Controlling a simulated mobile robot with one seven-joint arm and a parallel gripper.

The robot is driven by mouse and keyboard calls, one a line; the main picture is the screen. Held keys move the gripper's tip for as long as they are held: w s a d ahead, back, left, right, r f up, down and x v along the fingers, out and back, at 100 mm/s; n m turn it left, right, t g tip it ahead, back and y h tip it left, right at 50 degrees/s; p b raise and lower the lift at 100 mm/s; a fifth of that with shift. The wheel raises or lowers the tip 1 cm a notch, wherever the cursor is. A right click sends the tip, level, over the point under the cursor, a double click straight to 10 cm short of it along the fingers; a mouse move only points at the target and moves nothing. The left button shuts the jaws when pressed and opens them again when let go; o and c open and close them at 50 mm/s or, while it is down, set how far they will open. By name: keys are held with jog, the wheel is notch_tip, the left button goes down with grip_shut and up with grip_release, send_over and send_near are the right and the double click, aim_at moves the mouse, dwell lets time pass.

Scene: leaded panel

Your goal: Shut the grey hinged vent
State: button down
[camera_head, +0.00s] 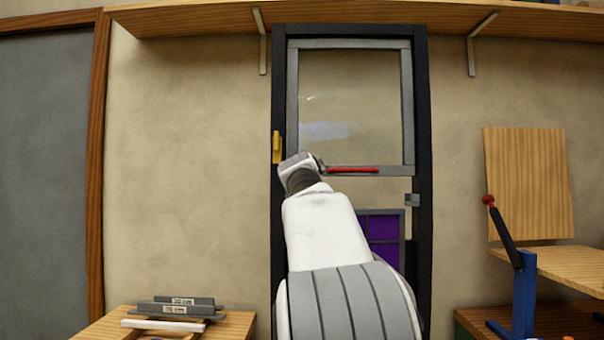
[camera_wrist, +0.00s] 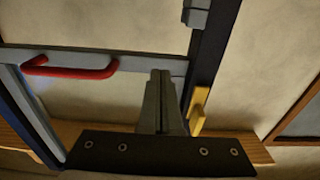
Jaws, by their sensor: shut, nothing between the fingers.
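The grey vent (camera_head: 407,100) is a grey-framed clear pane in the upper part of a tall dark frame (camera_head: 423,120). A red bar handle (camera_head: 352,170) is on its bottom rail; the handle also shows in the wrist view (camera_wrist: 70,72). A strip of wall shows below that rail, above a purple pane (camera_head: 383,228). I cannot tell how far the vent stands out. My gripper (camera_wrist: 160,75) is shut and empty, its tips overlapping the bottom rail beside the handle; contact is unclear. In the head view my arm hides the fingers and the rail's left end.
A yellow piece (camera_head: 277,147) is on the frame's left side, close to my gripper. A small grey block (camera_head: 412,200) is on its right side. A wooden shelf (camera_head: 200,18) runs above. A bench with grey bars (camera_head: 178,307) stands lower left, a blue stand (camera_head: 524,295) lower right.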

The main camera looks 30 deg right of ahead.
jog(key=b+v, duration=0.5)
jog(key=v, duration=0.4)
jog(key=s+a+f+n+g+y, duration=0.25)
jog(key=s+a+f, duration=0.65)
jog(key=f, duration=0.5)
jog(key=s+a+f+n+g+y, duration=0.2)
jog(key=s+a+f+g+y, duration=0.3)
jog(key=s+f, duration=0.8)
jog(key=s+a+f+n+g+y, duration=0.2)
jog(key=s+a+f, duration=0.65)
jog(key=f, duration=0.75)
notch_tip(320, 180, up, 22)
jog(key=s+p, duration=0.1)
jog(key=p, duration=2.2)
jog(key=shift+a+r+p, duration=0.15)
jog(key=shift+a+p, duration=0.15)
jog(key=shift+p, duration=0.05)
jog(key=c, duration=1.6)
grip_release()
jog(key=shift+s+g, duration=0.1)
jog(key=shift+g, duration=0.15)
